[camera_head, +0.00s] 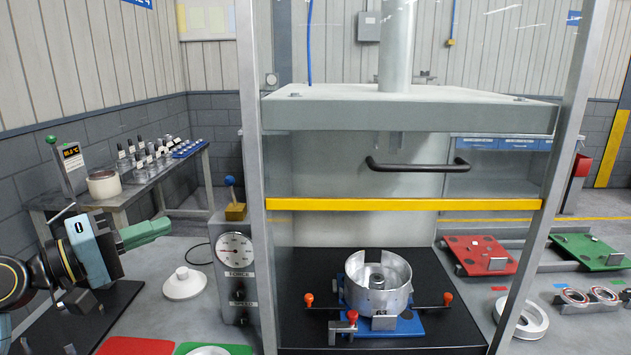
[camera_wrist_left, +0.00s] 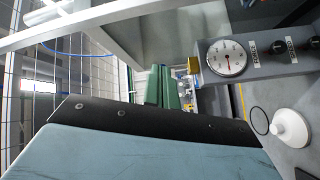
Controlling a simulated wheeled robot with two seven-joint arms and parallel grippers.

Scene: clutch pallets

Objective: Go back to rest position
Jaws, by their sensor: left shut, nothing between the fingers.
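My left gripper (camera_head: 160,229) comes in from the left in the head view, with a teal body and green fingers. It points right, above the floor area left of the gauge box. Its fingers are together and hold nothing. In the left wrist view the green fingers (camera_wrist_left: 164,88) show beyond the dark edge of the teal body. My right gripper is not in view.
A press frame with a yellow bar (camera_head: 400,204) stands in the middle, over a silver drum (camera_head: 357,300) on a blue fixture. A gauge box (camera_head: 237,275) and a white cone-shaped part (camera_head: 184,284) are close to my left gripper. A bench (camera_head: 135,192) stands behind.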

